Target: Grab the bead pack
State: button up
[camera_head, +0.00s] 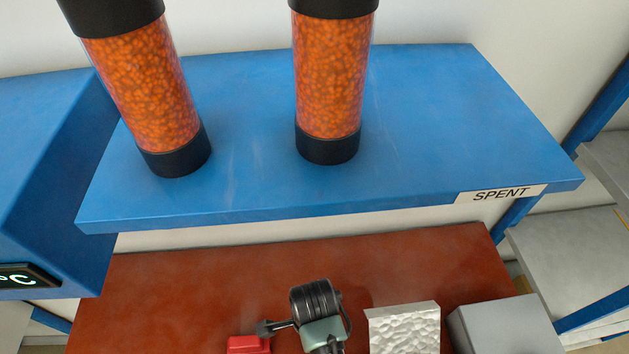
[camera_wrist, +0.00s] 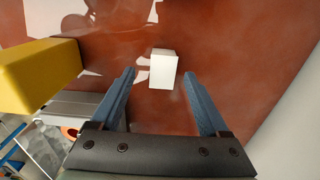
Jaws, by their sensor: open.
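No thing in view is marked as the bead pack. Two clear cylinders filled with orange beads, a left one (camera_head: 147,90) and a right one (camera_head: 332,75), stand on the blue shelf with black end caps. A white lumpy block (camera_head: 403,328) sits on the red-brown bench below; I cannot tell if it is the pack. In the wrist view my gripper (camera_wrist: 158,75) is open, with two blue-grey fingers. A plain white block (camera_wrist: 163,68) appears between the fingertips, seemingly beyond them on the red-brown surface. Neither orange cylinder shows clearly in the wrist view.
The blue shelf (camera_head: 420,130) bears a SPENT label (camera_head: 501,194). On the bench (camera_head: 200,285) are a red block (camera_head: 248,345), a dark ribbed device (camera_head: 315,300) and a grey box (camera_head: 505,325). A yellow block (camera_wrist: 38,75) is left of my fingers.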

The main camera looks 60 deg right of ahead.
jog(key=shift+w+d+f, duration=0.1)
jog(key=shift+d+f, duration=0.1)
jog(key=shift+f, duration=1.75)
grip_shut()
